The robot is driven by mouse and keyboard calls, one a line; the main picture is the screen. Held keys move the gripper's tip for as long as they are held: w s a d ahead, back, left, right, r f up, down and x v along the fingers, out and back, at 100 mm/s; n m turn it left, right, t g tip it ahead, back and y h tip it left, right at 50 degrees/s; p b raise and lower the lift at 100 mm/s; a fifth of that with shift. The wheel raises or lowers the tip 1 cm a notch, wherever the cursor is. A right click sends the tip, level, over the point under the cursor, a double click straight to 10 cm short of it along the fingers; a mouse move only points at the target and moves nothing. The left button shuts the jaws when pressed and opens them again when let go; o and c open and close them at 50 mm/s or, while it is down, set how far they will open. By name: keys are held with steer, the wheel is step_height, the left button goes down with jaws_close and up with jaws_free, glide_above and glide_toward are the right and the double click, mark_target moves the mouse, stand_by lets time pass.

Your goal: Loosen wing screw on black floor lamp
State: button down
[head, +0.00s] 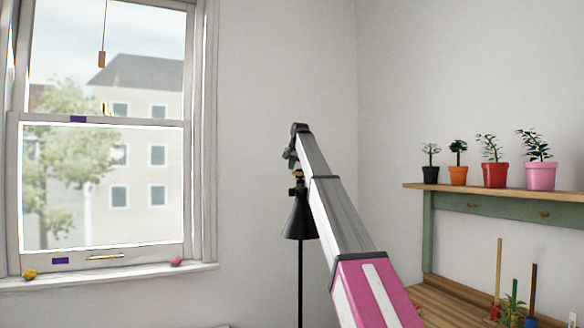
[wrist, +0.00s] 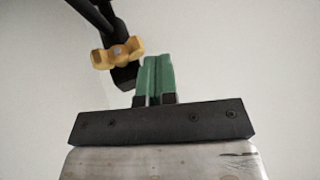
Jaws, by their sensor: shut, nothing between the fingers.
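The black floor lamp (head: 299,218) stands in front of the far wall in the head view, its cone shade pointing down on a thin pole. In the wrist view the yellow wing screw (wrist: 117,55) sits on the lamp's black joint (wrist: 126,78), with dark lamp rods rising to the upper left. My gripper (wrist: 155,66) has green fingers that are shut and empty. The fingertips are just right of the wing screw and do not grip it. Whether they touch the black joint I cannot tell. In the head view my arm partly hides the lamp's top.
A window with a sill (head: 120,275) is at the left. A wooden shelf (head: 500,192) with several potted plants is at the right, above a slatted bench (head: 450,292) with more plants. The wall around the lamp is bare.

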steer(key=shift+r, duration=0.75)
steer(key=shift+r, duration=0.1)
